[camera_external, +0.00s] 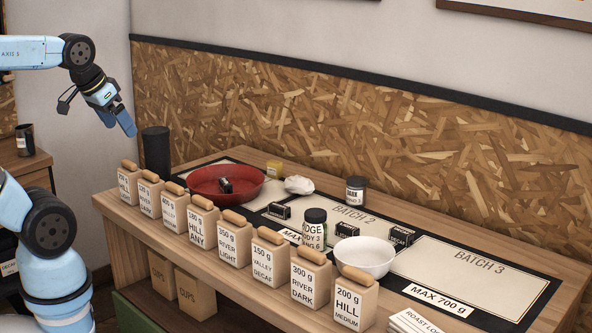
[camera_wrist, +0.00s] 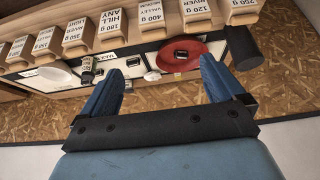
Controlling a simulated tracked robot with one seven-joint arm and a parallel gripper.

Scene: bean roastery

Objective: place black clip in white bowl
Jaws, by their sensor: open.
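A small black clip-like piece (camera_external: 226,185) lies inside a red bowl (camera_external: 255,191) at the back left of the bench. The same piece shows in the red bowl in the wrist view (camera_wrist: 181,55). The white bowl (camera_external: 364,259) stands empty near the front edge, right of the middle; it also shows at the left of the wrist view (camera_wrist: 52,76). My gripper (camera_external: 117,118) is open and empty, high up left of the bench and apart from both bowls. Its two blue fingers show spread in the wrist view (camera_wrist: 160,70).
Several labelled bean packs (camera_external: 235,238) line the front edge. Small black label-like blocks (camera_external: 279,210) sit on the mat, near a dark green jar (camera_external: 315,228) and a black jar (camera_external: 356,191). A black cylinder (camera_external: 156,152) stands left of the red bowl, a crumpled white cloth (camera_external: 299,185) right of it.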

